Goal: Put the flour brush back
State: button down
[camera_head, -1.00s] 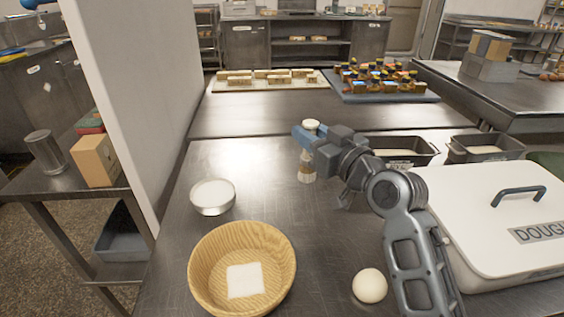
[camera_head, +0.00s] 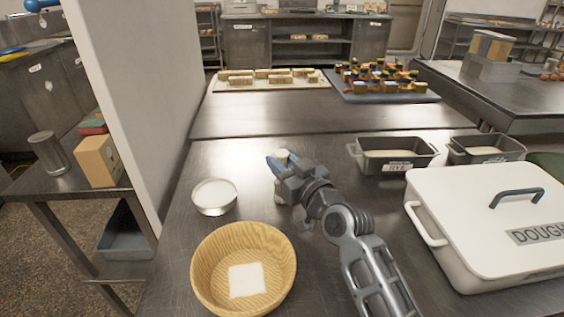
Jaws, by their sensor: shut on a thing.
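My gripper (camera_head: 276,164) is shut on the flour brush (camera_head: 284,154), above the steel worktop. The brush's pale top shows past the blue fingers. Its lower part is mostly hidden behind my gripper, so I cannot tell whether it touches the worktop. A small round metal bowl (camera_head: 196,204) with white contents stands left of my gripper. A wicker basket (camera_head: 207,252) with a white square in its bottom stands nearer, to the left of my arm.
A white lidded dough box (camera_head: 460,215) fills the right side. Two dark loaf tins (camera_head: 398,166) stand behind it. A tray of small goods (camera_head: 365,95) and a board of loaves (camera_head: 238,87) lie farther back. A pale wall panel (camera_head: 130,80) borders the left.

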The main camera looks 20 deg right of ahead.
jog(key=shift+f, duration=0.15)
jog(key=c, duration=0.8)
grip_release()
jog(key=shift+s+r, duration=0.1)
jog(key=shift+r, duration=0.1)
jog(key=shift+s+d+b, duration=0.3)
jog(key=shift+s+b, duration=0.2)
jog(key=shift+s, duration=1.45)
jog(key=shift+s+d+b, duration=0.35)
jog(key=shift+s+b, duration=0.2)
jog(key=shift+s, duration=1.4)
jog(key=shift+s+d+b, duration=0.3)
jog(key=shift+s+b, duration=0.2)
jog(key=shift+s, duration=1.45)
